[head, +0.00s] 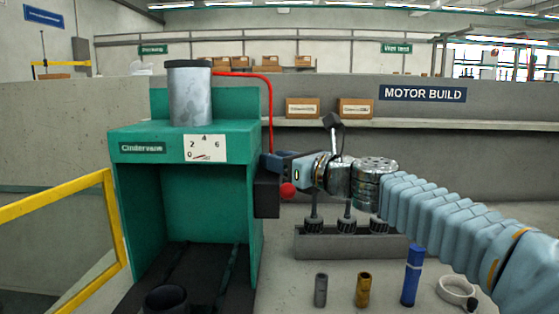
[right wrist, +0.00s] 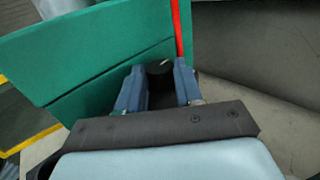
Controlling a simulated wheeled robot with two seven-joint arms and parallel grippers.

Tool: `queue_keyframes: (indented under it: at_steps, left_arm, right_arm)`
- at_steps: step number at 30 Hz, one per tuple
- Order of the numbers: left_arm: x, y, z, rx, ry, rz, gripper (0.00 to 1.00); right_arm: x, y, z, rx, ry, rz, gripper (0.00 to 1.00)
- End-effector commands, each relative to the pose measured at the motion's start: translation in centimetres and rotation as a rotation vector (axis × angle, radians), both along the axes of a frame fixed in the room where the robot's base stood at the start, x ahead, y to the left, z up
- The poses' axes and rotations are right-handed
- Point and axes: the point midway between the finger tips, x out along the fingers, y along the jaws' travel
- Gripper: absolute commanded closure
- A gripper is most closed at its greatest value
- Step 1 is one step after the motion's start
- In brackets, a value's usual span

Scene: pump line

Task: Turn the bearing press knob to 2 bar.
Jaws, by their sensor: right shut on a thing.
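The bearing press is a green frame (head: 187,140) labelled Cindervane, with a grey cylinder (head: 189,95) on top. Its white gauge (head: 205,149) is marked 0, 2, 4 and 6; the small needle seems to lie low, near 0, but is hard to read. The black knob (right wrist: 158,68) with a pale mark sits on the press's right side, at the lower end of the red hose (right wrist: 177,28). My right gripper (head: 272,164) is shut on the knob, one finger on each side in the right wrist view (right wrist: 157,84). In the head view the gripper hides the knob. My left gripper is out of view.
A black box (head: 266,195) with a red ball (head: 288,190) is on the press's right side, just below my right gripper. A grey rack (head: 345,243) with dark parts stands right of the press. A yellow rail (head: 60,197) is at left.

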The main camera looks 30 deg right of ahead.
Motion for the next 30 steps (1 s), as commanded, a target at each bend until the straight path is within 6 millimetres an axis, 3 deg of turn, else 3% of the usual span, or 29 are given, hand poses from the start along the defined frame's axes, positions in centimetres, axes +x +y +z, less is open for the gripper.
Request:
queue_keyframes:
  at_steps: [11,12,16,30]
  left_arm:
    - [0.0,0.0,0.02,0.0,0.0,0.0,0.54]
    - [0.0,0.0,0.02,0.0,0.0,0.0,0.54]
    - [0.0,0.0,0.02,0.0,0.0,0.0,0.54]
    - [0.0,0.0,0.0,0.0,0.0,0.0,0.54]
  right_arm:
    - [-0.02,-0.01,0.07,0.0,-0.001,-0.005,0.95]
    - [-0.01,-0.01,0.07,0.0,-0.001,-0.005,0.6]
    - [0.0,0.01,0.06,0.0,-0.001,-0.004,0.4]
    - [0.01,0.29,-0.02,-0.001,0.001,0.004,0.39]
